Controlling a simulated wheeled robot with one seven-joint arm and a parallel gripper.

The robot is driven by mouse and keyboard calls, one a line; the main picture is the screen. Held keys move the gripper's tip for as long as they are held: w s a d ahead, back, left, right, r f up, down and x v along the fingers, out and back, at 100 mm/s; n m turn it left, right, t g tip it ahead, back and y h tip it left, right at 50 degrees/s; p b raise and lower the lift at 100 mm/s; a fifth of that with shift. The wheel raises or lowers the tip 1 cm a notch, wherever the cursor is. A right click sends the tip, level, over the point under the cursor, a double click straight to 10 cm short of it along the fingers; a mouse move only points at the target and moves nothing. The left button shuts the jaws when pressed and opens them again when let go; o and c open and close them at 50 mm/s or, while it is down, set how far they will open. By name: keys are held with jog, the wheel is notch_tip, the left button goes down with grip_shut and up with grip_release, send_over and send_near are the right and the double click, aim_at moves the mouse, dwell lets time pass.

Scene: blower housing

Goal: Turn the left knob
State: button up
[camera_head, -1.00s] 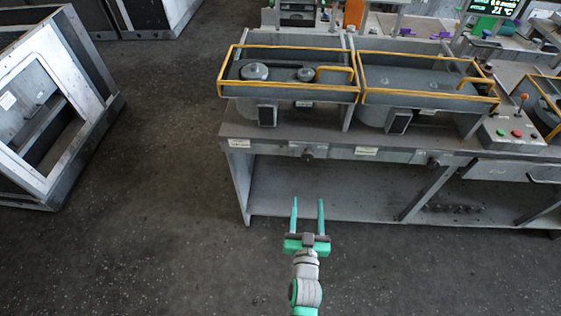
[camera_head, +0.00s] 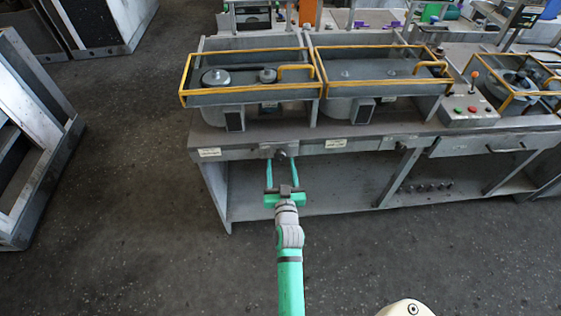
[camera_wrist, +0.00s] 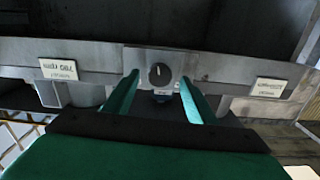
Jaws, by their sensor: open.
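The left knob (camera_head: 281,154) is a small dark round knob on the front edge of the grey workbench (camera_head: 365,143). In the wrist view the knob (camera_wrist: 160,74) has a pale mark on its face and sits on a grey plate. My gripper (camera_head: 283,161) has green fingers and is open and empty, pointing at the bench front. In the wrist view its fingers (camera_wrist: 159,80) lie on either side of the knob with gaps on both sides. I cannot tell whether the tips reach around the knob or stop just before it.
A second knob (camera_head: 401,147) is further right on the bench edge. White labels (camera_head: 210,152) flank the left knob. Yellow-railed housings (camera_head: 250,95) stand on top. A control box (camera_head: 468,112) with buttons and a lever is at right. The shelf below is mostly open.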

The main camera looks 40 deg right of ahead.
jog(key=shift+w+d, duration=0.3)
jog(key=shift+w, duration=0.25)
jog(key=shift+w+d, duration=0.15)
jog(key=shift+d, duration=0.25)
jog(key=shift+w+a, duration=0.2)
jog(key=shift+a, duration=0.05)
jog(key=shift+s+d, duration=0.1)
jog(key=shift+d, duration=0.05)
jog(key=c, duration=1.1)
jog(key=shift+o, duration=0.2)
jog(key=shift+d, duration=0.1)
jog(key=shift+m, duration=1.4)
jog(key=shift+s+m, duration=0.1)
jog(key=shift+m, duration=2.1)
